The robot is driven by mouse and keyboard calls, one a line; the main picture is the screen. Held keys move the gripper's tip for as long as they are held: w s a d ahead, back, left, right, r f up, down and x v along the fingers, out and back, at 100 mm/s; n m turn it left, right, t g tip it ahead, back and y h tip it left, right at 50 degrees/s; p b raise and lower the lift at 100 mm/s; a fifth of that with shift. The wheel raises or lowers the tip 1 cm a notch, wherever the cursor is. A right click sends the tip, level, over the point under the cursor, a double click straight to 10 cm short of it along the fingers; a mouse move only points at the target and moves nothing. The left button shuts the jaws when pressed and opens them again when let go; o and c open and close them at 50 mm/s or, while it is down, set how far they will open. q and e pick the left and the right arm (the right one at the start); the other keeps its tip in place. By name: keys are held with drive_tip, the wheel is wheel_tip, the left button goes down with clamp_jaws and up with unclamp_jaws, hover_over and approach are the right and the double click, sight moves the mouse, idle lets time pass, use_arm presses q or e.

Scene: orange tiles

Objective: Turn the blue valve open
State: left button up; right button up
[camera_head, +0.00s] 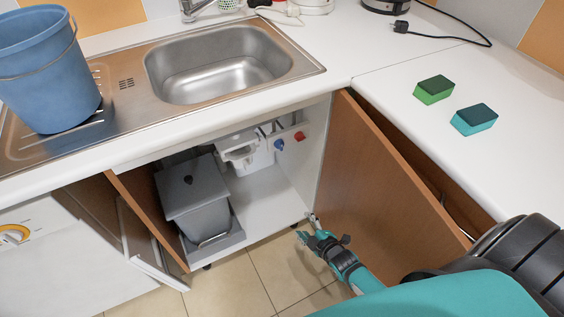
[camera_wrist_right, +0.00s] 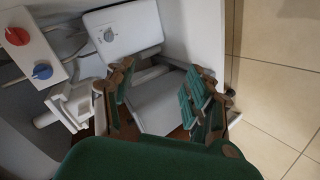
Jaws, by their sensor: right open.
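The blue valve (camera_head: 279,144) is a small blue knob on a white panel inside the open cabinet under the sink. A red valve (camera_head: 300,136) sits beside it on the right. In the right wrist view the blue valve (camera_wrist_right: 42,71) is at the upper left, with the red valve (camera_wrist_right: 17,36) near it. My right gripper (camera_head: 308,228) is low at the cabinet's front opening, below the valves and apart from them. In the right wrist view its fingers (camera_wrist_right: 163,82) are spread and empty. My left gripper is not in view.
A brown cabinet door (camera_head: 390,190) stands open to the right of my right gripper. A grey bin (camera_head: 193,195) fills the cabinet's left part. White pipework (camera_head: 238,150) is left of the valves. A blue bucket (camera_head: 45,70) and two sponges (camera_head: 434,90) are on the counter.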

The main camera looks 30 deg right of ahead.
drive_tip(key=w+d+r+n+t+b, duration=0.1)
drive_tip(key=w+r+n+t+b, duration=0.15)
drive_tip(key=w+r, duration=0.35)
drive_tip(key=n+t, duration=0.4)
approach(282, 148)
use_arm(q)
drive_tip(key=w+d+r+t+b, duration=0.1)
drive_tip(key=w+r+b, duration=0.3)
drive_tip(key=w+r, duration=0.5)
use_arm(e)
drive_tip(key=shift+g, duration=0.25)
drive_tip(key=w+b, duration=0.3)
drive_tip(key=w, duration=0.6)
drive_tip(key=shift+w+r+b, duration=0.15)
drive_tip(key=shift+w+b, duration=0.25)
drive_tip(key=shift+b, duration=0.05)
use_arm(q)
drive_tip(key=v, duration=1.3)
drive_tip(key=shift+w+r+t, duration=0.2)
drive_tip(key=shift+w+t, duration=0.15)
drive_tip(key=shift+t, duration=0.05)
use_arm(e)
drive_tip(key=shift+c, duration=0.4)
clamp_jaws()
drive_tip(key=shift+m, duration=0.25)
